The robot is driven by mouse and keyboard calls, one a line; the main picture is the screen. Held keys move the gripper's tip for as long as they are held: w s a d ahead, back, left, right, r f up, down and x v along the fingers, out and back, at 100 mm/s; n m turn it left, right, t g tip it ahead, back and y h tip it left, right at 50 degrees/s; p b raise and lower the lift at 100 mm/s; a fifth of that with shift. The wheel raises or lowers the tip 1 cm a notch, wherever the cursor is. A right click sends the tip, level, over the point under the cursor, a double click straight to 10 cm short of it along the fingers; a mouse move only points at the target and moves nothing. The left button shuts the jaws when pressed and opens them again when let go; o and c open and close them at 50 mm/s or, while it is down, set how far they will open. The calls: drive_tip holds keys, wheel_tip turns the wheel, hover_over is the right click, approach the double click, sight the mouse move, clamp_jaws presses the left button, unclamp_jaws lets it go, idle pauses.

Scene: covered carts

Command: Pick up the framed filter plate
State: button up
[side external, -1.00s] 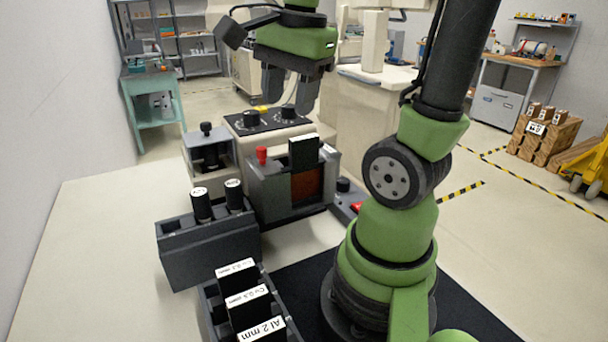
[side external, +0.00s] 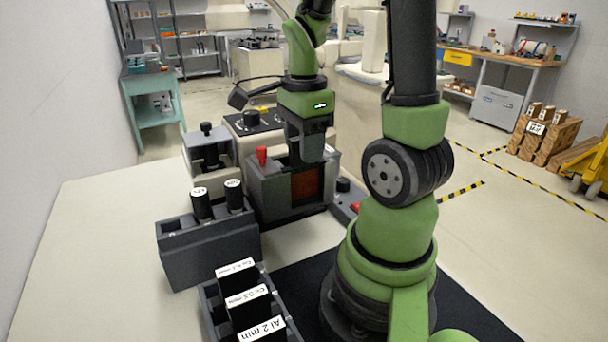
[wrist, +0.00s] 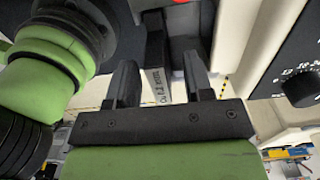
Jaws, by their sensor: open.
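The framed filter plate (wrist: 157,82) shows in the wrist view as a dark block with a white lettered label on its end. It stands in the grey holder (side external: 262,195), which has an orange-brown panel in its front. My gripper (side external: 306,158) points down over the holder's right part and hides the plate's top in the side view. In the wrist view my gripper (wrist: 160,85) is open, with one finger on either side of the plate's labelled end. I cannot tell how deep the fingers reach.
A control panel with black dials (side external: 251,119) is behind. A grey block with two black cylinders (side external: 205,250) and a rack of labelled black plates (side external: 249,302) stand in front. The table's left is clear.

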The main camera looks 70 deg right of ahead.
drive_tip(key=shift+f, duration=0.85)
clamp_jaws()
drive_tip(key=shift+r, duration=0.1)
